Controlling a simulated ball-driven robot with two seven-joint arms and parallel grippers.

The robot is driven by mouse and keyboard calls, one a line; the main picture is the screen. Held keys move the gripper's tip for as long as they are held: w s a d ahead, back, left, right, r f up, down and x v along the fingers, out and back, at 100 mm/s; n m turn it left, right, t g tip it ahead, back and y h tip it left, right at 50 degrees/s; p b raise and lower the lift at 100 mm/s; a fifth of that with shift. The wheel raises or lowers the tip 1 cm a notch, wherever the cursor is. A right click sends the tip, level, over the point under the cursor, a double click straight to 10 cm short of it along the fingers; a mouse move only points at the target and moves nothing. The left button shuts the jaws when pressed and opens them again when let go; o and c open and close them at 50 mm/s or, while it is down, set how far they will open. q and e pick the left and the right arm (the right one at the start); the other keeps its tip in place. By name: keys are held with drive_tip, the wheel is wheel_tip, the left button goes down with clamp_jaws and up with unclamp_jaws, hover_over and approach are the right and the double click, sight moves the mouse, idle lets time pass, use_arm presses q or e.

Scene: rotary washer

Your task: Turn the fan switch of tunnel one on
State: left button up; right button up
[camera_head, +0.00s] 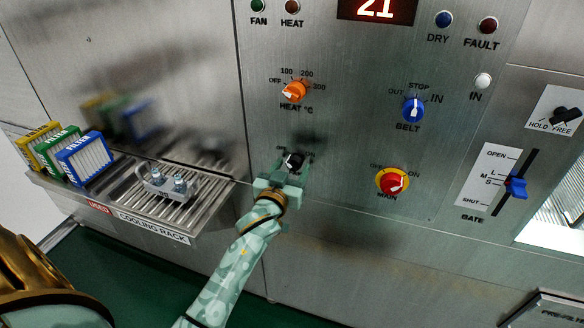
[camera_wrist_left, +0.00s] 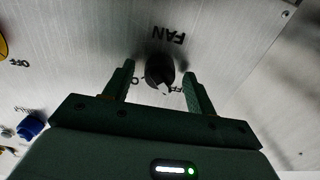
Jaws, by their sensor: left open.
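The fan switch is a small black rotary knob (camera_head: 294,160) on the steel panel, below the orange heat knob (camera_head: 294,91). Its label is mostly hidden in the head view. In the left wrist view the black knob (camera_wrist_left: 160,70) sits under the upside-down word FAN, with small position marks beside it partly covered. My left gripper (camera_head: 283,182) is open at the knob, coming from below. In the wrist view its two fingers (camera_wrist_left: 160,88) stand on either side of the knob, with gaps visible. I cannot tell which position the knob points to. My right gripper is not in view.
The blue belt knob (camera_head: 413,110), red main knob (camera_head: 393,182) and blue gate lever (camera_head: 516,187) are to the right. At left, a cooling rack (camera_head: 205,205) juts out with a metal carrier (camera_head: 165,184) and several coloured filter boxes (camera_head: 84,158).

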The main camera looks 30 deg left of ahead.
use_arm(q)
drive_tip(key=c, duration=1)
drive_tip(key=shift+m, duration=0.3)
drive_tip(key=shift+r+m+p, duration=0.1)
drive_tip(key=shift+m+p, duration=0.65)
drive_tip(key=shift+m, duration=0.15)
drive_tip(key=m+p, duration=0.1)
drive_tip(key=m, duration=0.2)
drive_tip(key=m+p, duration=0.1)
drive_tip(key=m, duration=0.5)
drive_tip(key=shift+a, duration=0.1)
drive_tip(key=m, duration=0.6)
drive_tip(key=shift+m+p, duration=0.3)
drive_tip(key=shift+p, duration=0.1)
